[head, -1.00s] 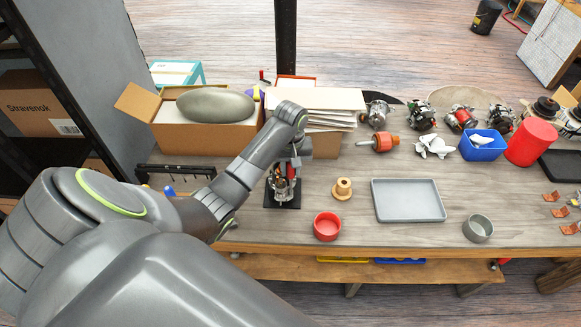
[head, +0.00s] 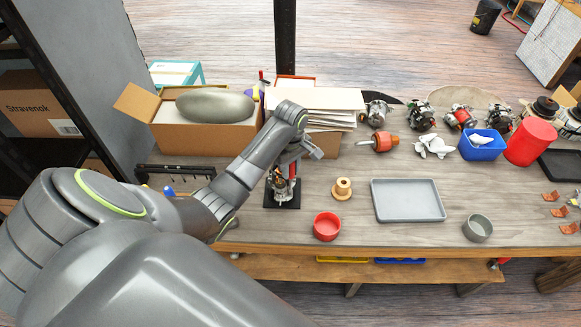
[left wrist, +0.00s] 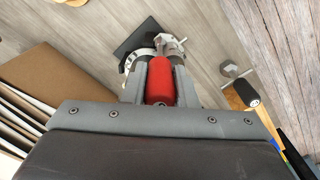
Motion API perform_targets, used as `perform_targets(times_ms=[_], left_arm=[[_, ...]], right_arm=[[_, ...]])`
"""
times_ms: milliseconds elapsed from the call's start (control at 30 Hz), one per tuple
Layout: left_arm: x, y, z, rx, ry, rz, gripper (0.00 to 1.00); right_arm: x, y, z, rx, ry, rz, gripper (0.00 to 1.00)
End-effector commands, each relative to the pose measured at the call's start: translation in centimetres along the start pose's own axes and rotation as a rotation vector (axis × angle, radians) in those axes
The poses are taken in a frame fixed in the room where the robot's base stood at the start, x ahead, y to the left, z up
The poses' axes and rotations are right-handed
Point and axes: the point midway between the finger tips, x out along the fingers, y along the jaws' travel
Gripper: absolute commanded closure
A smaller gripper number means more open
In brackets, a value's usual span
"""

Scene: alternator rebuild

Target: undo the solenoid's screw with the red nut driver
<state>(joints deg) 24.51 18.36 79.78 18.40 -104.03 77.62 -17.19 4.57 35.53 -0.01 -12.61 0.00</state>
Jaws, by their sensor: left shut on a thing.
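My left gripper (left wrist: 160,68) is shut on the red nut driver (left wrist: 160,82), with its red handle between the fingers in the left wrist view. In the head view the driver (head: 292,171) points down over the part on the black pad (head: 284,206). That part is a metal assembly (head: 281,186) with copper-coloured bits; in the left wrist view its round metal end (left wrist: 138,57) shows just beyond the fingers. The driver's tip and the solenoid's screw are hidden, so I cannot tell whether they touch. My right gripper is in neither view.
A red bowl (head: 327,227) and a wooden spool (head: 342,188) stand close by on the right. A grey tray (head: 408,201) and a grey bowl (head: 478,228) are farther right. A cardboard box (head: 208,137) and stacked papers (head: 320,105) stand behind.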

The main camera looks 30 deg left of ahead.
Motion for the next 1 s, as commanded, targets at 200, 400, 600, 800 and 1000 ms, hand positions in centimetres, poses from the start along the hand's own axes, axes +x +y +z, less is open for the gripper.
perform_targets(times_ms=[200,400,600,800,1000], left_arm=[[0.0,0.0,0.0,-0.082,0.000,0.000,0.97],[0.0,0.1,0.0,-0.080,0.000,0.000,0.97],[-0.6,0.1,0.0,-0.079,0.000,0.002,0.97],[-1.2,0.1,0.0,-0.079,0.000,0.001,0.97],[-2.4,0.1,0.0,-0.079,0.001,0.004,0.97]], right_arm=[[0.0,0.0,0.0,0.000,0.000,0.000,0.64],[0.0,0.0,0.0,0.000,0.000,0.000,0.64],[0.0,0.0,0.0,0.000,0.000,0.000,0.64],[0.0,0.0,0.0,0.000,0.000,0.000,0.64],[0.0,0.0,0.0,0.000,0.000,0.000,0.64]])
